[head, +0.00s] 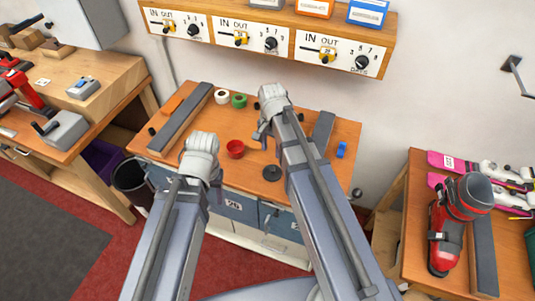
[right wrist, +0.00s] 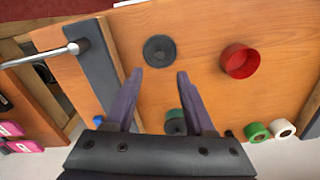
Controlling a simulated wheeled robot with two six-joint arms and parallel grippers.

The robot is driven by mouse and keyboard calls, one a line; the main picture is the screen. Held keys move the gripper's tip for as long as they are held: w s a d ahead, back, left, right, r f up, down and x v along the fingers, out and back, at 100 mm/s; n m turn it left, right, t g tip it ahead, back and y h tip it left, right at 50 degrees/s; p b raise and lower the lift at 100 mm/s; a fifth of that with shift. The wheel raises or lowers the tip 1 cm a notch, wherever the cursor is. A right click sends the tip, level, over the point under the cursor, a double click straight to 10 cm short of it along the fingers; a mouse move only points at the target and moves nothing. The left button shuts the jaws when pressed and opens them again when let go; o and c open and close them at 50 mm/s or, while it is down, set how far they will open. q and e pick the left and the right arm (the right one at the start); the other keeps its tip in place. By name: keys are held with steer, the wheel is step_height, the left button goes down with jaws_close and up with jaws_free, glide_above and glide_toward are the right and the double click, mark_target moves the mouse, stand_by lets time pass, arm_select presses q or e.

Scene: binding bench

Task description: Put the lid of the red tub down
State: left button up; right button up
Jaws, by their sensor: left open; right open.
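The red tub (head: 235,149) stands open on the wooden bench; it also shows in the right wrist view (right wrist: 238,61). A dark round disc with a small raised centre, seemingly the lid (head: 272,173), lies flat on the bench apart from the tub; it also shows in the right wrist view (right wrist: 159,51). My right gripper (right wrist: 160,76) is open and empty over the bench, its fingertips pointing towards the disc. My left gripper (head: 200,145) is left of the tub; its fingers are mostly hidden behind its wrist in the head view.
White (head: 221,97) and green (head: 239,100) rolls lie at the back. A dark greenish round thing (right wrist: 175,122) shows between my right fingers. A long grey bar (head: 182,117) lies at left, a blue piece (head: 341,150) at right. Bare wood surrounds the tub.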

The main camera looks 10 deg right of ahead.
steer(key=s+a+n+h, duration=0.1)
steer(key=s+a+n, duration=0.8)
steer(key=s+n, duration=0.4)
steer(key=shift+s+a+n, duration=0.3)
steer(key=shift+s+a, duration=0.05)
step_height(320, 180, down, 2)
steer(key=shift+f+b, duration=0.15)
steer(key=shift+b, duration=1.05)
